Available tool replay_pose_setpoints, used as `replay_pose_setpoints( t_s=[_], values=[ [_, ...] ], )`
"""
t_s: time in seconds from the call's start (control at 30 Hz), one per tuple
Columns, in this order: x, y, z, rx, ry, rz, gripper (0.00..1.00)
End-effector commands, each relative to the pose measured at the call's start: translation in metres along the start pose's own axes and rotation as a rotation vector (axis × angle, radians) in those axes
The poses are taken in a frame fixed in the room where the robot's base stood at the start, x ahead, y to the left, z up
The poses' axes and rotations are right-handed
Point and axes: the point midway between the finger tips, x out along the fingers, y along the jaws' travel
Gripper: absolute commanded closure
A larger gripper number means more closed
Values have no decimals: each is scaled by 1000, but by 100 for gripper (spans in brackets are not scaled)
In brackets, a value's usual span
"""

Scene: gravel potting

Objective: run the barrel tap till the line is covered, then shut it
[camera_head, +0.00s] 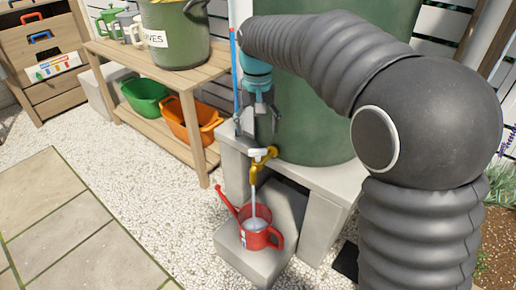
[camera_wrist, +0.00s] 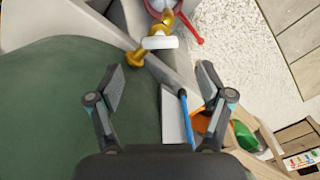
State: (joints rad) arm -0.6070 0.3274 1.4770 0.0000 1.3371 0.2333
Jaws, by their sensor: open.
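The brass barrel tap (camera_head: 262,162) with a white lever (camera_head: 259,152) sticks out low from the green barrel (camera_head: 305,115). A stream of water (camera_head: 253,196) falls from it into the red watering can (camera_head: 262,240), which stands upright on a low grey block. I cannot make out the line or the exact water level in the can. My gripper (camera_head: 260,127) is open and empty, just above the tap. In the wrist view my gripper (camera_wrist: 160,83) has its fingers apart, with the tap's white lever (camera_wrist: 160,42) ahead of them, not between them.
The barrel rests on grey blocks (camera_head: 325,225). A wooden bench (camera_head: 190,85) with a green bin (camera_head: 145,95) and an orange bin (camera_head: 185,122) is at the left. Gravel and paving lie open in front.

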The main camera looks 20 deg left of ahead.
Motion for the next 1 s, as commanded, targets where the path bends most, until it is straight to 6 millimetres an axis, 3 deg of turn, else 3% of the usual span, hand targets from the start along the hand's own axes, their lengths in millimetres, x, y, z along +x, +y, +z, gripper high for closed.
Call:
replay_pose_setpoints(
  t_s=[0.2, 0.4, 0.83, 1.0],
  values=[
    [41, 0, 1, 0, -3, 1, 21],
    [63, 0, 0, 0, -1, 0, 21],
    [70, 0, 0, 0, 0, 0, 21],
    [70, 0, 0, 0, 0, 0, 63]
  ],
)
